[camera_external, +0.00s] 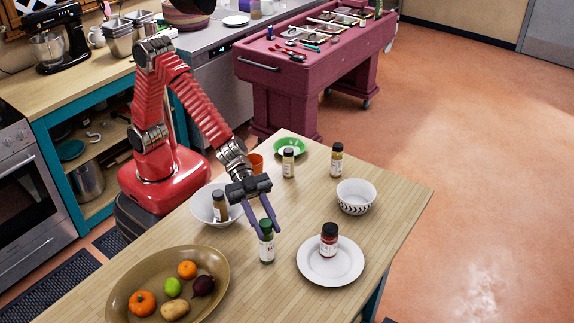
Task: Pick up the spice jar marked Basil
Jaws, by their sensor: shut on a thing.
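A spice jar with a dark green lid and green contents (267,247) stands upright near the middle of the wooden table. Its label is too small to read, so I cannot confirm the word Basil. My gripper (264,229) reaches down from above with its purple fingers on both sides of this jar, shut on it near the lid. I cannot tell whether the jar's base touches the table. Other jars are a red one (329,241) on a white plate, a brown one (220,207) in a white bowl, a pale one (288,164) and a yellowish one (336,161).
A brown oval platter (217,263) with fruit and vegetables lies at the front left. The white plate (344,270) is right of the held jar. A patterned bowl (355,198), a green plate (290,144) and an orange cup (256,162) stand farther back. The right table corner is clear.

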